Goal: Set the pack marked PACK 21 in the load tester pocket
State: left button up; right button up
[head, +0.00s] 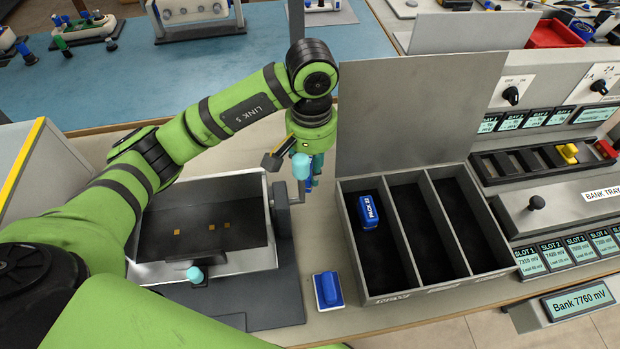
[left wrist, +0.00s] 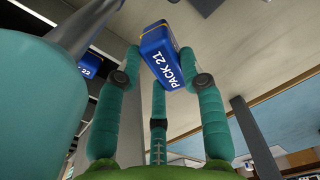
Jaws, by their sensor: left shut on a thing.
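My left gripper (head: 314,170) has teal fingers and hangs just right of the load tester. It is shut on a blue pack marked PACK 21 (left wrist: 168,58), whose label shows in the left wrist view. In the head view the held pack is mostly hidden. The load tester (head: 253,263) is a light-framed box with a dark pocket (head: 205,215) and small orange contacts inside. The pocket looks empty. A grey crank with a teal knob (head: 301,165) stands on the tester's right side, close beside the gripper. My right gripper is not in view.
A grey three-compartment bin (head: 399,228) stands right of the tester, with another blue pack (head: 370,212) in its left compartment. A blue-and-white piece (head: 327,290) lies between tester and bin. A bank tray panel (head: 555,205) is at right. My left arm crosses above the tester.

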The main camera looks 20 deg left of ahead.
pick_arm(q)
jog(key=shift+f, duration=0.65)
jog(key=shift+s+f, duration=0.1)
jog(key=shift+f, duration=0.5)
notch_tip(320, 180, down, 4)
jog(key=shift+r+p, duration=0.15)
jog(key=shift+p, duration=0.4)
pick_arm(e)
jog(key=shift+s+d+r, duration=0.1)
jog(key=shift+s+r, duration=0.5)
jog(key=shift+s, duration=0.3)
pick_arm(q)
jog(key=shift+f+b, duration=0.2)
jog(key=shift+b, duration=0.1)
jog(key=o, duration=1.2)
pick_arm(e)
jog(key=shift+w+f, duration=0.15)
